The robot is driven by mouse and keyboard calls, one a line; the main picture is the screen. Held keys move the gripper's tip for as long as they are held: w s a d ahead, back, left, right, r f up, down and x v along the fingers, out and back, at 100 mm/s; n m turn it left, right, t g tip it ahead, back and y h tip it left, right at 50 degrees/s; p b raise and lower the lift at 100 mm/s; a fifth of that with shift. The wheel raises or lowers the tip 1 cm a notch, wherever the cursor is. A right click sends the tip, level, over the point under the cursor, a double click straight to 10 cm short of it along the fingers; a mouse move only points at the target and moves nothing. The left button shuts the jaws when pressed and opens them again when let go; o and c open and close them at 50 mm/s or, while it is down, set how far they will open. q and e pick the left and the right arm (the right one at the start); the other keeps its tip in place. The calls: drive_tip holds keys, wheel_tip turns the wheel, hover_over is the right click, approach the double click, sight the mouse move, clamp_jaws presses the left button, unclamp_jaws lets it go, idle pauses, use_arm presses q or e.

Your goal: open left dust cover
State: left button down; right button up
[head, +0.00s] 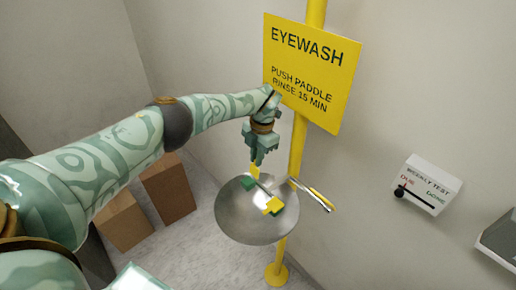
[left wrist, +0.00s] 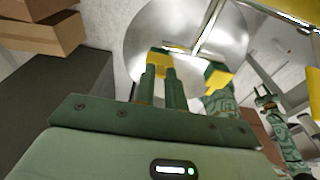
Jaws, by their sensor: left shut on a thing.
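The left dust cover (head: 255,170) is a small yellow flap at the back left of the steel eyewash bowl (head: 232,222). It stands up above its green spray head (head: 250,184). My left gripper (head: 256,161) reaches down from above and is shut on this cover. In the left wrist view the yellow cover (left wrist: 159,62) shows between and beyond the fingertips. The right dust cover (head: 273,205) is yellow and lies over its own green head, apart from my gripper.
A yellow pole (head: 297,150) carries the EYEWASH sign (head: 308,70) close behind my left wrist. The push paddle (head: 318,198) juts out right of the bowl. Cardboard boxes (head: 168,190) stand at left.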

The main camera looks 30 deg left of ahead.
use_arm(q)
drive_tip(key=shift+f, duration=0.15)
drive_tip(key=c, duration=1.4)
unclamp_jaws()
drive_tip(key=shift+c, duration=0.2)
drive_tip(key=shift+w, duration=0.1)
use_arm(e)
drive_tip(key=shift+s+a, duration=0.15)
drive_tip(key=shift+a, duration=0.25)
drive_tip(key=shift+d, duration=0.2)
drive_tip(key=shift+f, duration=0.1)
